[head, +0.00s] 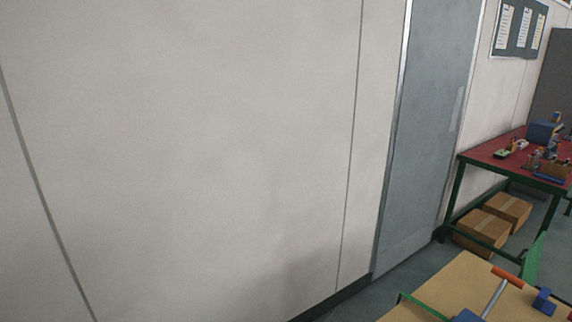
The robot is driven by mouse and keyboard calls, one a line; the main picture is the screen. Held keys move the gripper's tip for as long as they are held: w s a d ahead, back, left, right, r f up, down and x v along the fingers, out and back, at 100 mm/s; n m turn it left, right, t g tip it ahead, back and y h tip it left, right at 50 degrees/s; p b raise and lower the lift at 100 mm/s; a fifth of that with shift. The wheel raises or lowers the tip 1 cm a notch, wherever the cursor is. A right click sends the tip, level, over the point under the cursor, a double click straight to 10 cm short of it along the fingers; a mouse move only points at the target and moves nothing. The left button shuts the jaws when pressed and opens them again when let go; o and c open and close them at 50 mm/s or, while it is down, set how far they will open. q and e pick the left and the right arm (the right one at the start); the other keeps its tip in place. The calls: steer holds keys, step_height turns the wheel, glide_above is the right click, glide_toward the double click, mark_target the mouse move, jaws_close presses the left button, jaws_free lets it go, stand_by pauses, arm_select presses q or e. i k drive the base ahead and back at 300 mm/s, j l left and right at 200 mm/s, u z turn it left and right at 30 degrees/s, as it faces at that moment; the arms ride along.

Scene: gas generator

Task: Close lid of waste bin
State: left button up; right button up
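No waste bin or lid shows in the head view. Neither of my grippers is in view.
A plain white wall (200,150) fills the left and middle. A grey door (430,130) is shut. A red-topped table (490,154) with tools stands at the right, with cardboard boxes (487,228) beneath. A wooden worktop (447,288) with tools is at the lower right.

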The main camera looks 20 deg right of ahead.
mark_target(530, 261)
steer(key=i+j+z, duration=0.1)
steer(key=i+z, duration=0.15)
steer(key=z, duration=0.2)
steer(key=i+j+z, duration=0.15)
steer(key=i+z, duration=0.15)
steer(key=z, duration=0.15)
steer(key=i+j+z, duration=0.2)
steer(key=z, duration=0.3)
steer(key=i+j+z, duration=0.15)
steer(key=j+z, duration=0.3)
steer(key=l, duration=0.1)
